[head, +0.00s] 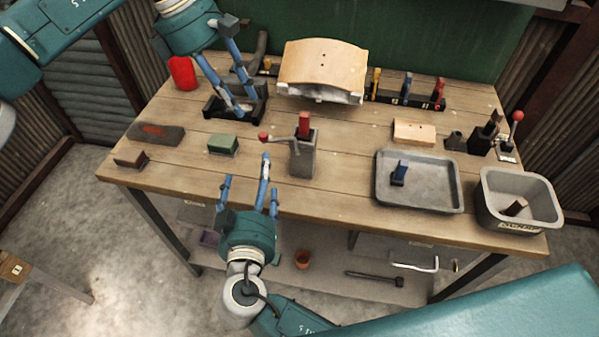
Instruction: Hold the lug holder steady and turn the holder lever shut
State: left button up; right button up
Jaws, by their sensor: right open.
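The lug holder is a grey upright block (302,160) near the front middle of the bench, with a red lug (304,124) standing in its top. The holder lever (279,139) sticks out to the left from the block and ends in a red knob (264,137). My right gripper (248,188) is open and empty, in front of the bench edge, to the left of and nearer than the holder. My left gripper (243,102) points down over a black tray (213,108), behind and left of the lever; whether its fingers are closed is unclear. Neither gripper touches the holder.
A green block (223,145) lies left of the lever. A grey tray (440,205) with a blue lug and a grey bin (520,215) with a dark red piece are at the right. A curved wooden piece (323,65) stands behind. The bench between holder and tray is clear.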

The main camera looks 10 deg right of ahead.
aim_at(306, 159)
jog(key=d+r+m+g+h, duration=0.1)
jog(key=d+m+g+h, duration=0.25)
jog(key=d, duration=0.65)
jog(key=shift+y, duration=0.45)
jog(key=x, duration=1)
jog(key=shift+s+f, duration=0.1)
jog(key=shift+f, duration=0.15)
jog(key=c, duration=1.5)
pick_arm(q)
jog(key=shift+o, duration=0.6)
jog(key=shift+s+d+r+m, duration=0.1)
jog(key=shift+d+r+m, duration=0.1)
jog(key=shift+d+m, duration=0.15)
pick_arm(e)
jog(key=shift+a, duration=0.1)
jog(key=shift+c, duration=0.2)
jog(key=shift+d, duration=0.2)
pick_arm(q)
jog(key=d+f+m+y, duration=0.1)
jog(key=f, duration=0.2)
jog(key=d+f+m+t+y, duration=0.1)
jog(key=f, duration=0.2)
jog(key=d+f+m+y, duration=0.1)
jog(key=f, duration=0.2)
jog(key=shift+s+f+t, duration=0.3)
jog(key=shift+s+f, duration=0.05)
jog(key=shift+s, duration=0.05)
pick_arm(e)
jog(key=shift+a, duration=0.15)
